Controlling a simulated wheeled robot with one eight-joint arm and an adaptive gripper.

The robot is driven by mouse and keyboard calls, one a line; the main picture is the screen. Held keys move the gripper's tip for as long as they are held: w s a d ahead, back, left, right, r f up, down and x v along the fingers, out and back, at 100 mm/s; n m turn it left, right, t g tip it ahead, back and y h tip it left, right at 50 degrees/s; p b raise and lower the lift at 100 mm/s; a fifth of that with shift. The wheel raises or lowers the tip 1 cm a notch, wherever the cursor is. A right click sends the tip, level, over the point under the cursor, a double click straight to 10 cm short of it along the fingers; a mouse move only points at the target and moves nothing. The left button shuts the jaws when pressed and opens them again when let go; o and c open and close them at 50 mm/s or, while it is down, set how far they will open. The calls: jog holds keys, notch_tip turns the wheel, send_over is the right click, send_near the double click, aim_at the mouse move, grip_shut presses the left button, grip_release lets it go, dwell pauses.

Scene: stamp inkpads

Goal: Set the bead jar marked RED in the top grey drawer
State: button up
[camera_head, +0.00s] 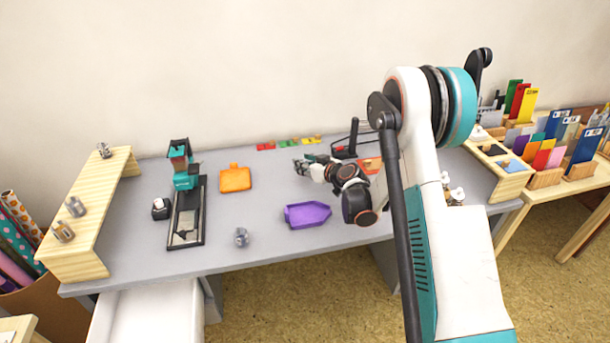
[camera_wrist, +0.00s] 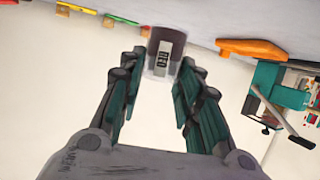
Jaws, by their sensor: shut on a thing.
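The bead jar marked RED (camera_wrist: 164,48) is between my fingertips in the wrist view, a clear jar with dark contents and a white label reading RED. My gripper (camera_wrist: 162,68) is shut on it. In the head view my gripper (camera_head: 303,166) is over the back middle of the grey table; I cannot make out the jar there. A pale, pulled-out drawer-like box (camera_head: 148,312) shows below the table's front left edge; its inside is not clear, and I cannot tell if it is the top grey drawer.
A small jar (camera_head: 241,237) stands near the table's front edge. Other jars stand on the wooden riser (camera_head: 92,213) at left. A purple tray (camera_head: 307,215), an orange tray (camera_head: 235,179) and a black-and-teal press (camera_head: 187,210) are on the table. Coloured pads (camera_head: 288,143) line the back.

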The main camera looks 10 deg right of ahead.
notch_tip(320, 180, down, 4)
jog(key=shift+r+b, duration=0.1)
jog(key=shift+b, duration=0.55)
jog(key=o, duration=1)
jog(key=shift+o, duration=0.2)
